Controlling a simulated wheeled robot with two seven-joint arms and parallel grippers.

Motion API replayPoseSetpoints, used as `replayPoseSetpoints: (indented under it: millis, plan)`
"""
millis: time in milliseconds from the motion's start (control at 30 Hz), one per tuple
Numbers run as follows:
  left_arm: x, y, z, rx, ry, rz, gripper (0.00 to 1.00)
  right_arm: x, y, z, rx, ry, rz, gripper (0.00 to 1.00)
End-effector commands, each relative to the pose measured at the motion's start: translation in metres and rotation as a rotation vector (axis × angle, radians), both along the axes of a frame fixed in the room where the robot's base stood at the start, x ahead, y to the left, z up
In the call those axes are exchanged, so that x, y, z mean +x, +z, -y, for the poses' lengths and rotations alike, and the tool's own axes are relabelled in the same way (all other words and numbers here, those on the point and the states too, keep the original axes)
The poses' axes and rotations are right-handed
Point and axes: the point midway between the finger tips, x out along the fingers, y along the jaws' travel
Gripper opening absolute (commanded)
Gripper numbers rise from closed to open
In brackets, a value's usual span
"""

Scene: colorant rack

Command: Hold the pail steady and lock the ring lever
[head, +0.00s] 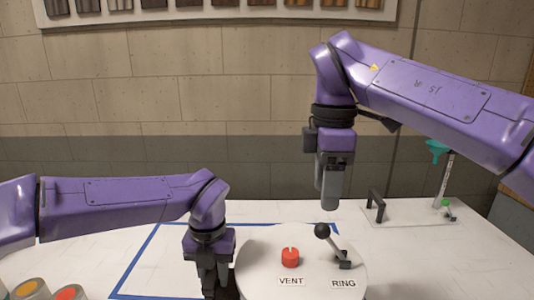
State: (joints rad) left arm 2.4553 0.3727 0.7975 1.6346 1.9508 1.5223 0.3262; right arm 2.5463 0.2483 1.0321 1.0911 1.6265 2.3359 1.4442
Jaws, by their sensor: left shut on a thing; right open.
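The pail (262,272) stands at the front centre of the table with its white round lid facing up. On the lid are a red vent knob (290,258) labelled VENT and the ring lever (337,245), labelled RING. The lever has a black ball at its end and tilts up to the left from a dark base. My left gripper (208,286) points down at the pail's left edge, shut on the pail as far as I can tell; its fingertips are partly hidden. My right gripper (329,205) is open and points down, above and just behind the lever's ball, apart from it.
A blue taped outline (148,243) marks the white table behind and left of the pail. Colorant cans (30,288) stand at the front left. A plate with a black handle (376,205) and a teal funnel on a stand (437,150) is at the back right.

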Motion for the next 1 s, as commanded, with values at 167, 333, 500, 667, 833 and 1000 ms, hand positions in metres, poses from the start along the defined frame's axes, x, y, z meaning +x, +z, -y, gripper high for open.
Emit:
replayPoseSetpoints:
  millis: [167,333,500,667,833,1000]
  plan:
    - [0.0,0.001,0.0,-0.001,-0.001,0.001,0.0,0.0,-0.024,0.001,0.0,0.004,-0.004,0.55]
    - [0.0,0.001,0.0,-0.001,-0.001,0.001,0.0,0.0,-0.055,0.001,-0.001,0.002,-0.003,0.55]
    - [0.0,0.001,0.0,-0.001,-0.001,0.001,0.0,0.001,-0.082,0.001,-0.003,0.002,-0.001,0.55]
    - [0.0,0.001,0.001,-0.001,-0.001,0.001,0.0,0.001,-0.096,0.001,-0.003,0.001,0.001,0.55]
    - [0.0,0.001,0.001,-0.001,-0.001,0.001,0.0,0.001,-0.1,0.001,-0.003,0.001,0.002,0.55]
    - [0.0,0.001,0.0,-0.001,-0.001,0.001,0.0,0.001,-0.1,0.001,-0.003,0.001,0.002,0.55]
